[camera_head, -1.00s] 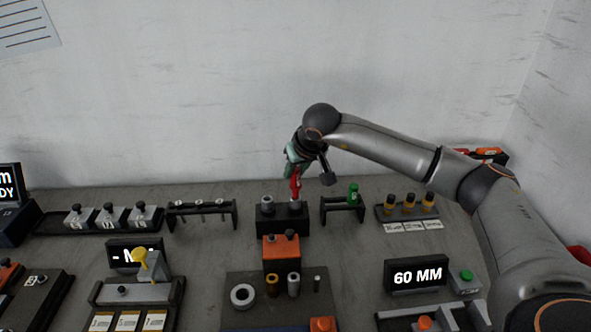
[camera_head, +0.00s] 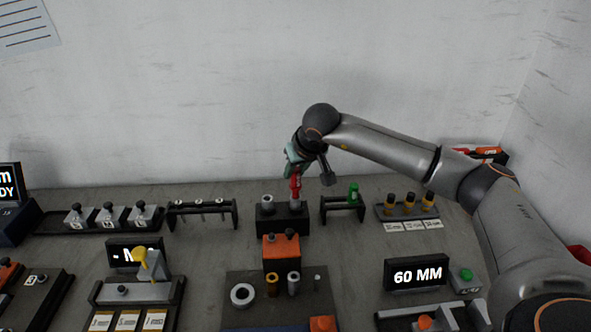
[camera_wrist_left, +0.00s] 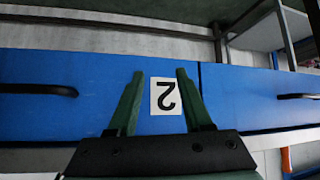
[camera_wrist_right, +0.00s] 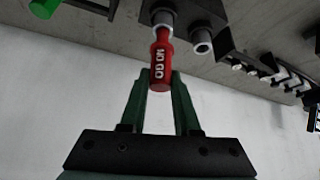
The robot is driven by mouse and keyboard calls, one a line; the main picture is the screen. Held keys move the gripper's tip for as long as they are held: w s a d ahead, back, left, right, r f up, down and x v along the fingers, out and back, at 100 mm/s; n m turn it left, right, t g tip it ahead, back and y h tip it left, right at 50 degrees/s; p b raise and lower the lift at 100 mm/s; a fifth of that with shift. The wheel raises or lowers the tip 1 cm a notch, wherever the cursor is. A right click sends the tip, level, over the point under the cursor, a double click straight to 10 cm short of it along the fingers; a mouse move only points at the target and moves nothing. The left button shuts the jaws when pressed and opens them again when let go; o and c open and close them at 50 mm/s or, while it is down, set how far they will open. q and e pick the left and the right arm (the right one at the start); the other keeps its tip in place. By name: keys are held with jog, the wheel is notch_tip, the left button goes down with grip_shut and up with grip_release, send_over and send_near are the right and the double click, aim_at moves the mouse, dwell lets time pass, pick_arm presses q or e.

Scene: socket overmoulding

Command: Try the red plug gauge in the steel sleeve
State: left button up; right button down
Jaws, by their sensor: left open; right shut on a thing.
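The red plug gauge (camera_head: 295,188), marked NO GO in the right wrist view (camera_wrist_right: 160,62), is held upright by my right gripper (camera_head: 293,172). Its lower end is at the mouth of the right-hand steel sleeve (camera_head: 296,206) on a black block (camera_head: 281,224); the sleeve also shows in the right wrist view (camera_wrist_right: 163,17). I cannot tell how far the end is inside. A second steel sleeve (camera_head: 267,201) stands beside it on the block. My left gripper (camera_wrist_left: 160,75) is open and empty, facing a blue drawer front labelled 2 (camera_wrist_left: 165,97).
A rack with a green gauge (camera_head: 353,193) stands just right of the block, and a rack of steel pins (camera_head: 202,212) stands left. An orange-topped block (camera_head: 281,250) is in front. A 60 MM display (camera_head: 416,273) is at front right.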

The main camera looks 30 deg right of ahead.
jog(key=shift+r, duration=0.35)
jog(key=shift+r+p, duration=2.15)
jog(key=shift+r, duration=0.4)
